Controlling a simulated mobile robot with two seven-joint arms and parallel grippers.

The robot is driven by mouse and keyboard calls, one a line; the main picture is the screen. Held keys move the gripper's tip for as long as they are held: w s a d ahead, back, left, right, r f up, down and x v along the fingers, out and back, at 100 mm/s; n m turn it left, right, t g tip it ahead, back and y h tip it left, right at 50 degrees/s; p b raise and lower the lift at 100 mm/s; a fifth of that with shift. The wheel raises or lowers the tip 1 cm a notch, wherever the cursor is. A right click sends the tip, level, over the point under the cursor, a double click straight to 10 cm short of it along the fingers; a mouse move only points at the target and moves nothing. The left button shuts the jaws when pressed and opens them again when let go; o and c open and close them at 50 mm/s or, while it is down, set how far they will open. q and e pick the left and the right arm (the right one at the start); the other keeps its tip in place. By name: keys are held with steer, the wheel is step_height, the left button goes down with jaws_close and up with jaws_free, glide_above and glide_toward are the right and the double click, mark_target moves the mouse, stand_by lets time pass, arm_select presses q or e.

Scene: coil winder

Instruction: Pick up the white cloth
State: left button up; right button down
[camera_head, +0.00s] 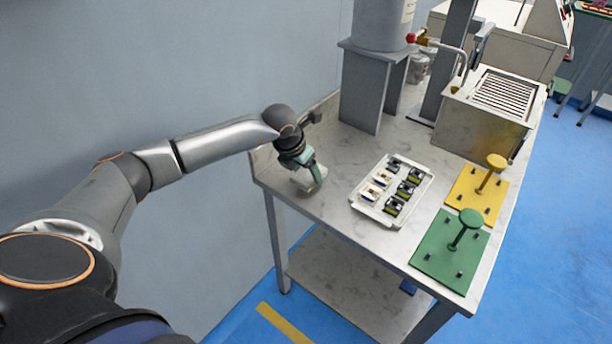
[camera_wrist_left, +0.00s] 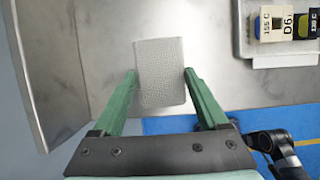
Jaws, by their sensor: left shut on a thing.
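The white cloth (camera_wrist_left: 160,72) is a small, light, textured rectangle in the left wrist view. It lies between the two green fingers of my left gripper (camera_wrist_left: 160,82), which is shut on it. I cannot tell whether the cloth still touches the table.
The metal table (camera_head: 335,208) has a raised rim at its back left. A white tray (camera_head: 372,212) with several small parts stands to the right of the gripper. Beyond it are a green plate (camera_head: 432,255) and a yellow plate (camera_head: 490,206), each with a knobbed post.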

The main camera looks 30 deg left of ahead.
arm_select(q)
steer(key=w+d+r+b, duration=0.1)
steer(key=w+d+r, duration=0.8)
steer(key=d+r, duration=0.2)
